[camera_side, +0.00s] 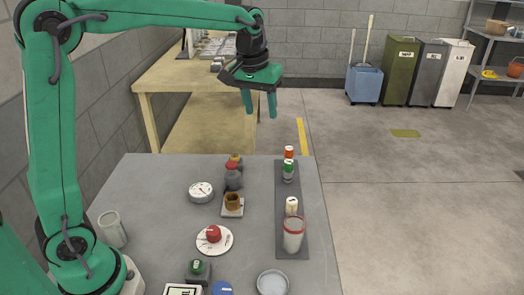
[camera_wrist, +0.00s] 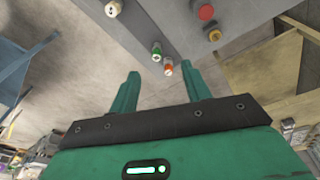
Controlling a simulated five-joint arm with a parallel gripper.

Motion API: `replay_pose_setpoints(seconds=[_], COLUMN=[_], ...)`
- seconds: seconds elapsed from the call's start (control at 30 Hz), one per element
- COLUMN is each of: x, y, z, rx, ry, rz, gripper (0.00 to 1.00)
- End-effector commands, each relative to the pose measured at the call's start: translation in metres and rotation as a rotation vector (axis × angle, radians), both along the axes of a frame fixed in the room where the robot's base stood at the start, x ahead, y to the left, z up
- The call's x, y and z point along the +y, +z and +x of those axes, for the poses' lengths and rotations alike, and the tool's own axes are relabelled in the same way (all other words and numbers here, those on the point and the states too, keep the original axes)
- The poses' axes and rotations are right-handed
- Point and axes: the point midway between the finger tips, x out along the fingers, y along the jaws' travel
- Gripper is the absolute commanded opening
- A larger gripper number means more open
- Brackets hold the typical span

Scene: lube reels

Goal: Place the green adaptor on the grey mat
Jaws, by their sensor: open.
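My gripper (camera_side: 260,112) is open and empty, high above the far end of the table, fingers pointing down. In the wrist view its fingertips (camera_wrist: 160,74) are spread apart. A dark grey mat strip (camera_side: 291,245) lies along the table's right side. A small green-banded piece (camera_side: 288,169) with a white top stands near its far end; it also shows in the wrist view (camera_wrist: 156,54). Another green piece (camera_side: 197,266) with a pale label sits on a dark block (camera_side: 199,278) at the near edge. I cannot tell which is the adaptor.
The mat also holds an orange-topped piece (camera_side: 289,152), a cream piece (camera_side: 292,205) and a red-rimmed cup (camera_side: 293,236).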

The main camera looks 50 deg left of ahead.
Motion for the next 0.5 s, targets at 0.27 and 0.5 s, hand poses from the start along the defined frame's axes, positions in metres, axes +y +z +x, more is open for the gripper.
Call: replay_pose_setpoints(seconds=[0.27, 0.5], x=[0.001, 0.002], y=[0.021, 0.023], z=[-0.065, -0.12], rx=[-0.082, -0.15], ry=[-0.082, -0.151], rz=[0.018, 0.038], gripper=[0.48, 0.48])
